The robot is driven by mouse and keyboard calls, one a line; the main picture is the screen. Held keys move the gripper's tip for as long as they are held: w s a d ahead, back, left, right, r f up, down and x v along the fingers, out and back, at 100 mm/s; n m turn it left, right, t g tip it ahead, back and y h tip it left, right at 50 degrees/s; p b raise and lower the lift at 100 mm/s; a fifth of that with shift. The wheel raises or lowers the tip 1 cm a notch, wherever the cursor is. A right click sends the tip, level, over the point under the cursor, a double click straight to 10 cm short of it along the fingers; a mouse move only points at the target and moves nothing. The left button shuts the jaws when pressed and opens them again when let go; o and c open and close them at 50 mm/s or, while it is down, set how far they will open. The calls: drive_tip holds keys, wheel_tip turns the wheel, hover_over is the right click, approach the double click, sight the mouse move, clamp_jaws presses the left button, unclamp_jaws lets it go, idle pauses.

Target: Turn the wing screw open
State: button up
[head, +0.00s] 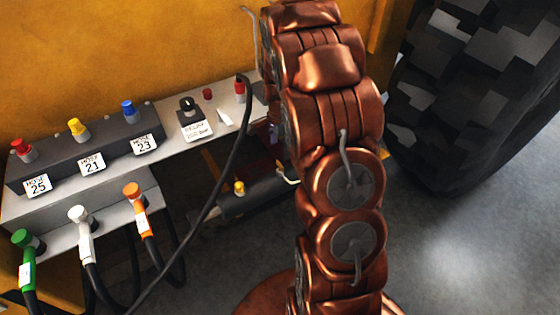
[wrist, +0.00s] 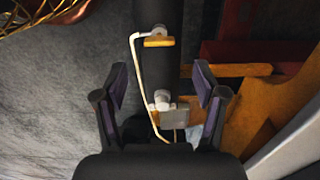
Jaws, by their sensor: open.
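No part can be told for certain as the wing screw. In the wrist view, my gripper (wrist: 160,82) is open and empty, its two dark fingers apart on either side of a dark cylinder (wrist: 158,68). A flat yellow piece (wrist: 158,42) sits crosswise beneath a pale fitting on the cylinder, beyond the fingertips. A second pale fitting (wrist: 162,98) and a small grey block (wrist: 176,118) lie between the fingers in the picture. Contact cannot be told. In the head view, a black knob (head: 188,105) stands upright above a relief label (head: 196,130). My copper arm hides most of the gripper there.
A thin pale pipe (wrist: 137,70) runs along the cylinder. Orange-brown framework (wrist: 258,105) lies to its right. The head view shows a grey hose panel (head: 75,150) with coloured caps, a loose black hose (head: 222,170), and a large tyre (head: 475,90). Open floor lies at lower right.

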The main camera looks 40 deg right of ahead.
sight(280, 163)
drive_tip(key=shift+a+f+p, duration=0.1)
drive_tip(key=shift+f+p, duration=0.6)
drive_tip(key=shift+f, duration=2.8)
drive_tip(key=c, duration=1.1)
